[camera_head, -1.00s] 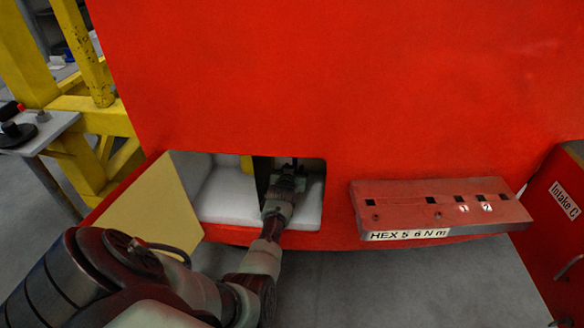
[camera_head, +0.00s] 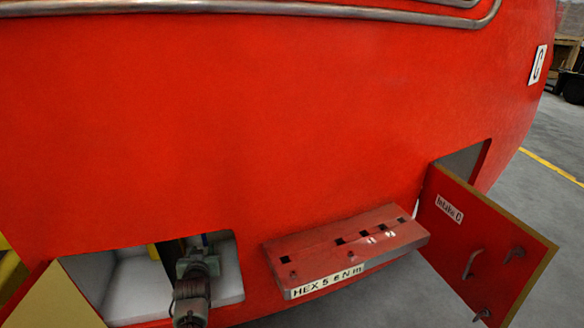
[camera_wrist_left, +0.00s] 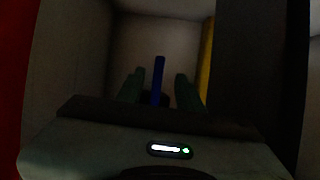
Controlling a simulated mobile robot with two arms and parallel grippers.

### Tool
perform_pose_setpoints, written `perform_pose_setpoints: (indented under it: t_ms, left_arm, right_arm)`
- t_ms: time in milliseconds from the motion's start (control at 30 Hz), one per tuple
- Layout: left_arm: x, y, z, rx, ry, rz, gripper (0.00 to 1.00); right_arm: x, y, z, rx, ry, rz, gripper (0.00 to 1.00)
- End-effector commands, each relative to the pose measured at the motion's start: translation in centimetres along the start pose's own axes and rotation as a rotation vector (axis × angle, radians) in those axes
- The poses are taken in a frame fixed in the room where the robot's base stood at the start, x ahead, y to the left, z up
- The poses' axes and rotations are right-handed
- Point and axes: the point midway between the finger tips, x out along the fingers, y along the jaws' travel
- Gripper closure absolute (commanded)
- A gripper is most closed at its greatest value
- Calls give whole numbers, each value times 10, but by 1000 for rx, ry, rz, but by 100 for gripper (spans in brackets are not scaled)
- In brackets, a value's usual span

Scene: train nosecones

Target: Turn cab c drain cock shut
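The cab nose (camera_head: 300,130) is a large red shell with an open recess (camera_head: 120,285) low at the left in the head view. My left gripper (camera_wrist_left: 158,92) is inside this recess, and its wrist (camera_head: 192,290) shows in the head view at the opening. In the left wrist view, the drain cock's blue handle (camera_wrist_left: 158,75) stands upright between my two fingers. The fingers are apart, with a dark gap on each side of the handle. The cock's body behind it is dark and mostly hidden. My right gripper is not in view.
A red tool ledge with slots (camera_head: 345,247), labelled "HEX 5 6 N m", juts out right of the recess. An open red door labelled "Intake C" (camera_head: 478,250) stands farther right. In the wrist view, a dark upright panel (camera_wrist_left: 262,70) and a yellow strip (camera_wrist_left: 207,60) flank the gripper.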

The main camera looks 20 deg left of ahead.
Motion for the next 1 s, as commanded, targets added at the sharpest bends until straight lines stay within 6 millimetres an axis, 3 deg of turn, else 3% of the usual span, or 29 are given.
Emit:
perform_pose_setpoints:
  t_ms: [167,267,367,500,600,800,1000]
  left_arm:
    - [-8,-1,4,27,-21,6,64]
    - [-33,1,18,93,-84,32,64]
    - [-83,15,44,195,-197,90,64]
    - [-175,44,89,331,-387,206,64]
    - [-228,56,112,392,-491,271,64]
    - [-304,66,138,465,-626,361,64]
    - [-361,68,152,515,-726,429,64]
  right_arm:
    - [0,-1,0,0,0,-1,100]
    - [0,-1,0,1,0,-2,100]
    - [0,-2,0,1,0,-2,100]
    - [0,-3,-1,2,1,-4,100]
    - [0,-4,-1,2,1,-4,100]
    - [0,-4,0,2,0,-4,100]
    - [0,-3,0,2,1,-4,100]
